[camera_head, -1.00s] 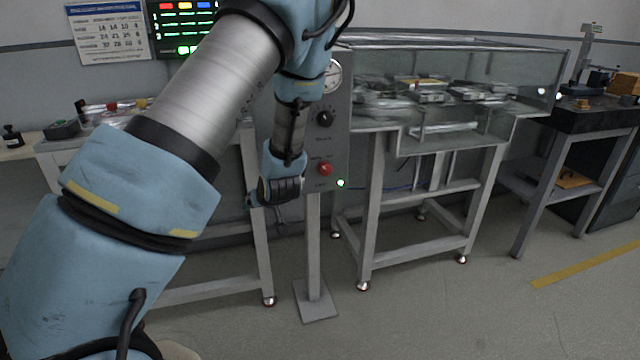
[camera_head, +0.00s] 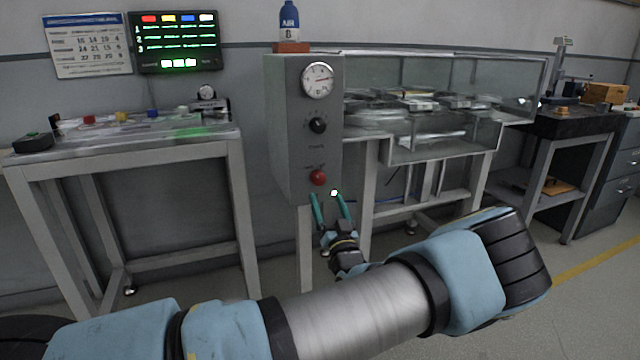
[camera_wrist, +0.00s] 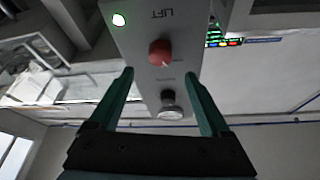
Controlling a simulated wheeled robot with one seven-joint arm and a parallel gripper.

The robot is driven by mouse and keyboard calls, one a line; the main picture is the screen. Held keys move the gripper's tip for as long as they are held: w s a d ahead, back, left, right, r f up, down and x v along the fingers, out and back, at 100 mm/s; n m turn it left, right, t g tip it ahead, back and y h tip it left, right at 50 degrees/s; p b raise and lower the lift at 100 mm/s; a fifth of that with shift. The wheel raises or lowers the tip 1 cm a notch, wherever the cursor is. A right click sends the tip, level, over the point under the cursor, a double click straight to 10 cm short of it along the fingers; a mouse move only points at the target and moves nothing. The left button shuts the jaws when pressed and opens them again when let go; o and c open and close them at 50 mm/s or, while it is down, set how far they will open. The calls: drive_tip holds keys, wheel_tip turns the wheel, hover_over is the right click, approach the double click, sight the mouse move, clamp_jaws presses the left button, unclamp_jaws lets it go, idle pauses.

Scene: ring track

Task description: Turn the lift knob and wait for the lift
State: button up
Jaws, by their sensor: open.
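The grey control box (camera_head: 290,140) carries a red knob (camera_head: 318,177) low on its front, with a lit green lamp (camera_head: 334,192) beside it. In the wrist view, which is upside down, the red knob (camera_wrist: 161,52) sits next to the printed word LIFT. A dark knob (camera_head: 317,125) is higher on the box and also shows in the wrist view (camera_wrist: 170,104). My gripper (camera_head: 328,203) is open and empty, its green fingers pointing up at the box just below the red knob. In the wrist view the fingers (camera_wrist: 159,76) stand wide apart, with the red knob between their lines and apart from them.
A round gauge (camera_head: 317,80) is at the box's top, with a blue bottle (camera_head: 289,22) above. A glass-walled track table (camera_head: 445,150) stands to the right, a grey workbench (camera_head: 130,150) to the left. A lit screen (camera_head: 178,42) hangs on the wall.

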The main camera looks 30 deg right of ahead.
sight(320, 180)
drive_tip(key=x, duration=0.7)
drive_tip(key=shift+w+p, duration=0.25)
drive_tip(key=shift+p, duration=0.15)
drive_tip(key=shift+c, duration=0.2)
clamp_jaws()
